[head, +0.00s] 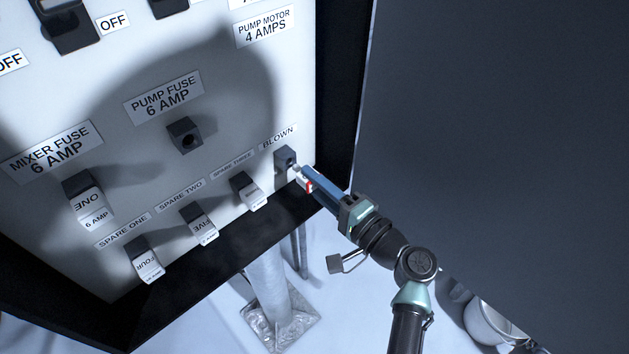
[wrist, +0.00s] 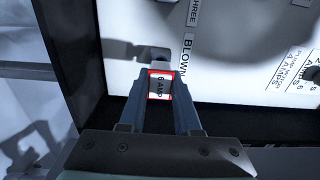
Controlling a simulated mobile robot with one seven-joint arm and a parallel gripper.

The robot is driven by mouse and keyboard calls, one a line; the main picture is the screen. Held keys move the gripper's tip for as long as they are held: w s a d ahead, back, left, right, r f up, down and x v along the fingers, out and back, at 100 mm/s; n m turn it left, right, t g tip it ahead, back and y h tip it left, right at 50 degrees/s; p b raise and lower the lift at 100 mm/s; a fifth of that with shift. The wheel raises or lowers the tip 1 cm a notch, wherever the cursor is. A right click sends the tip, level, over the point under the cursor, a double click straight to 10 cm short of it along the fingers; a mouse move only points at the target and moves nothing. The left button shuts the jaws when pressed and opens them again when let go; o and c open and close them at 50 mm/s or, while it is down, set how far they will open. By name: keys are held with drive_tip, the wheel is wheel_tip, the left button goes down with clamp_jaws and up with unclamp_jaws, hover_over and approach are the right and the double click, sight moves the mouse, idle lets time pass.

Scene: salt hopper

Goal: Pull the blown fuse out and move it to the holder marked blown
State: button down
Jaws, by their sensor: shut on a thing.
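My gripper (head: 307,181) is shut on a fuse and holds it in front of the holder marked blown (head: 285,158). The fuse (wrist: 159,86) shows between the fingers (wrist: 160,98) in the wrist view, with a white 6 AMP label edged in red. In the head view the fuse's tip is close to the holder's opening; I cannot tell whether it has entered. The BLOWN label (head: 279,138) is just above that holder.
The mixer fuse (head: 86,198) sits in its holder at the left. Spare fuses one (head: 145,258), two (head: 199,222) and three (head: 248,190) line the lower panel. A dark cabinet frame (head: 340,95) borders the panel at the right.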

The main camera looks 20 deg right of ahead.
drive_tip(key=shift+b+x, duration=1)
drive_tip(key=shift+x, duration=0.8)
idle(0.7)
drive_tip(key=shift+c, duration=0.2)
unclamp_jaws()
idle(0.4)
drive_tip(key=shift+s, duration=0.1)
drive_tip(key=p+v, duration=0.1)
drive_tip(key=v, duration=0.5)
idle(0.9)
drive_tip(key=shift+d, duration=0.1)
drive_tip(key=b+v, duration=0.1)
drive_tip(key=v, duration=1.1)
drive_tip(key=shift+s+b, duration=0.3)
drive_tip(key=shift+s, duration=0.1)
drive_tip(key=shift+s+d, duration=0.1)
drive_tip(key=shift+d, duration=0.05)
